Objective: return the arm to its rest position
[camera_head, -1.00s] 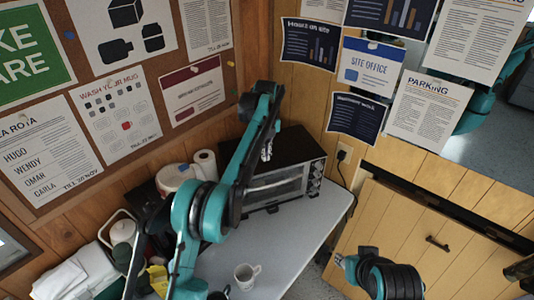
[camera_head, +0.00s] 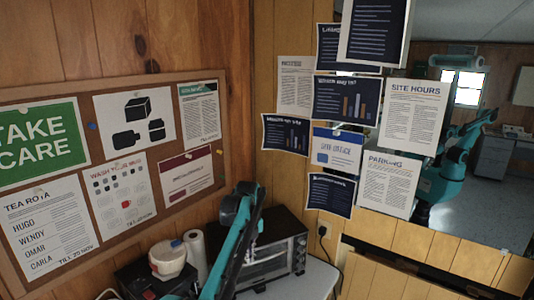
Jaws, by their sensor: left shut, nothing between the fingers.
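My left arm, teal and black, rises from the bottom edge in the head view and bends over in front of the toaster oven. My left gripper (camera_head: 250,252) hangs from the bent end, small and partly hidden by the arm. It is shut with nothing held. My right gripper is not in view.
A black toaster oven (camera_head: 285,262) stands on a pale table (camera_head: 318,280), close behind the arm. A paper roll (camera_head: 195,255) and a white tub (camera_head: 168,260) stand left of it. A notice board (camera_head: 75,170) and posters cover the walls. A mirror-like pane (camera_head: 490,200) is at right.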

